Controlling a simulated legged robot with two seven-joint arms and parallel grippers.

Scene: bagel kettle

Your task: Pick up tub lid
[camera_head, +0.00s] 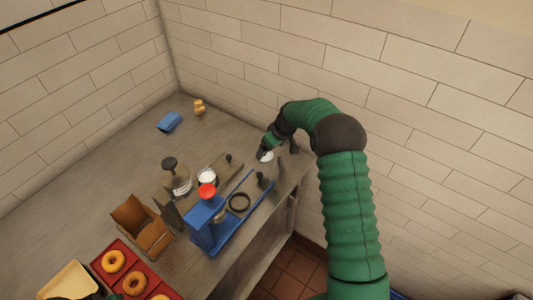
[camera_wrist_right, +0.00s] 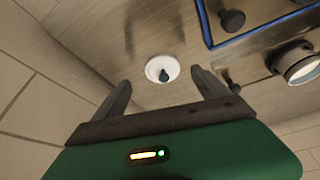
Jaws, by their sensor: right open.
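The tub lid (camera_wrist_right: 162,69) is a small round white disc with a dark knob in its middle. It lies flat on the grey counter in the right wrist view, and it also shows in the head view (camera_head: 266,157), partly covered by my gripper. My right gripper (camera_wrist_right: 160,80) is open and empty, with its two dark fingers apart and the lid beyond the gap between their tips. In the head view my right gripper (camera_head: 271,147) is above the lid near the back wall.
A tub with a white top (camera_head: 207,176) stands beside a glass kettle-like jar (camera_head: 175,180). A blue stand with a red top (camera_head: 206,213) and a blue-edged tray are near the lid. A brown box (camera_head: 141,226) and donuts on a red tray (camera_head: 123,250) are front left.

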